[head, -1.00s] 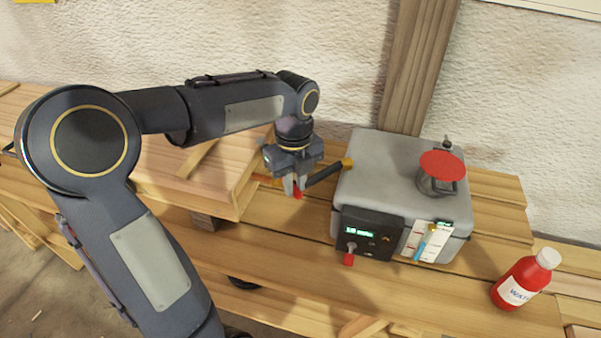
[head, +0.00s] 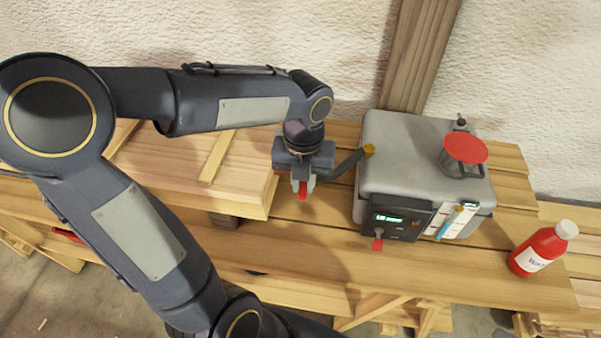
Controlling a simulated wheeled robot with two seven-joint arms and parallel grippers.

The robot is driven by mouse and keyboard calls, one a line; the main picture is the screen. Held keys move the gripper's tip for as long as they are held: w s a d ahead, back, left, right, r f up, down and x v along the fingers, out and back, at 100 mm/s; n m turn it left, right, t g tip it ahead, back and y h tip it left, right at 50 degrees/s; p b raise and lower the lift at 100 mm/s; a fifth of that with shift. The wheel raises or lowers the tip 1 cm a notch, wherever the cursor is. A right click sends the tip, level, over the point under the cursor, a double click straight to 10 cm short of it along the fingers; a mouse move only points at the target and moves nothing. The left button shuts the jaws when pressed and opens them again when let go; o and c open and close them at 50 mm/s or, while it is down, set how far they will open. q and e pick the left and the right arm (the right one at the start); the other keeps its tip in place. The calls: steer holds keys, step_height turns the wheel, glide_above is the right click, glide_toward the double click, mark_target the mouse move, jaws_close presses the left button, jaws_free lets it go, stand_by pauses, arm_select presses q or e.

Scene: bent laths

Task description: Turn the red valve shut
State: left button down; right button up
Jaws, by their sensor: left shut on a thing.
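The grey steam box (head: 400,165) stands on the wooden bench, with a dark pipe (head: 350,161) leaving its left side from a brass fitting (head: 369,150). The pipe runs to my left gripper (head: 302,187), which points down beside the wooden stack. Its jaws are shut on a small red part that I take to be the red valve (head: 302,194); only its lower end shows between the fingers. The valve body and the rest of its handle are hidden by the gripper, so I cannot tell its angle. My right gripper is not in view.
The box has a red round cap (head: 465,149) on top and a panel (head: 394,219) with a lit display and a red-tipped switch (head: 378,244). A red bottle (head: 539,251) stands at the right. The wooden stack (head: 190,170) is close on the gripper's left.

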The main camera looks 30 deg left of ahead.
mark_target(301, 188)
arm_select(q)
steer(key=shift+a+m, duration=0.2)
steer(key=shift+m, duration=0.1)
stand_by(0.4)
steer(key=c, duration=1.4)
jaws_free()
steer(key=shift+o, duration=0.2)
step_height(301, 188, up, 8)
steer(key=shift+f, duration=0.1)
